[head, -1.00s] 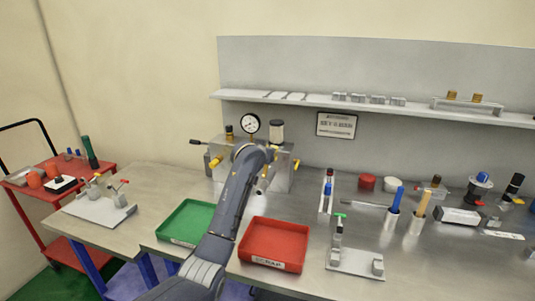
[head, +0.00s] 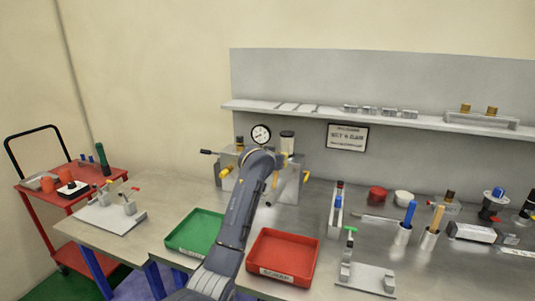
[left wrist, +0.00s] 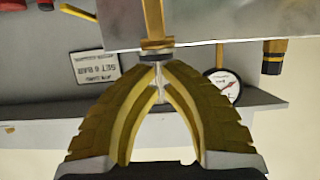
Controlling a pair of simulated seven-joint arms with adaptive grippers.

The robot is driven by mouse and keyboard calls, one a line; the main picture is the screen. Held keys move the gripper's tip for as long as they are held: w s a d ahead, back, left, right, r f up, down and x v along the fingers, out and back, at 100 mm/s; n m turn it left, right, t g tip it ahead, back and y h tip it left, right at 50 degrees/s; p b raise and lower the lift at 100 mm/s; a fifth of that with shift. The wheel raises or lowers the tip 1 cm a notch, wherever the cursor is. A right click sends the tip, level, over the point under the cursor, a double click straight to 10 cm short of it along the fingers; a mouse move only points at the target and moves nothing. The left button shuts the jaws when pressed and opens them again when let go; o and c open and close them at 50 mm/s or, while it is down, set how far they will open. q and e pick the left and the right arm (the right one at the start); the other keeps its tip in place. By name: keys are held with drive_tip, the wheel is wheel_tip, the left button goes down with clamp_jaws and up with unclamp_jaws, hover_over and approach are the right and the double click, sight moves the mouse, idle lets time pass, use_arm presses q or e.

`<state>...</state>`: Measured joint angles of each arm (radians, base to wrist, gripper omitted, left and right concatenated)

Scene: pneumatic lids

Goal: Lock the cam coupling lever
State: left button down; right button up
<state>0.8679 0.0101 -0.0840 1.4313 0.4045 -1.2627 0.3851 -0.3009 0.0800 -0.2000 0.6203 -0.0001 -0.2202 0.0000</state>
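The steel fixture box (head: 289,188) stands at the back of the bench. It has a yellow lever at its left (head: 225,173), another at its right (head: 306,176), and a yellow piece (head: 275,180) at its front. In the left wrist view, which looks upside down, a yellow lever (left wrist: 154,20) meets a dark round fitting (left wrist: 155,52). I cannot tell which head-view lever this is. My left gripper (left wrist: 160,65) has its tips close together at this fitting, with nothing clearly held. In the head view my arm hides the gripper. My right gripper is not in view.
A green tray (head: 183,251) and a red tray (head: 283,275) sit in front. A clamp stand (head: 367,279) and tool holders occupy the right. A shelf (head: 370,117) runs behind.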

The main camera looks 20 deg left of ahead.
use_arm(q)
drive_tip(key=s+r, duration=0.6)
drive_tip(key=s, duration=0.3)
drive_tip(key=shift+a+r, duration=0.2)
drive_tip(key=shift+a, duration=0.2)
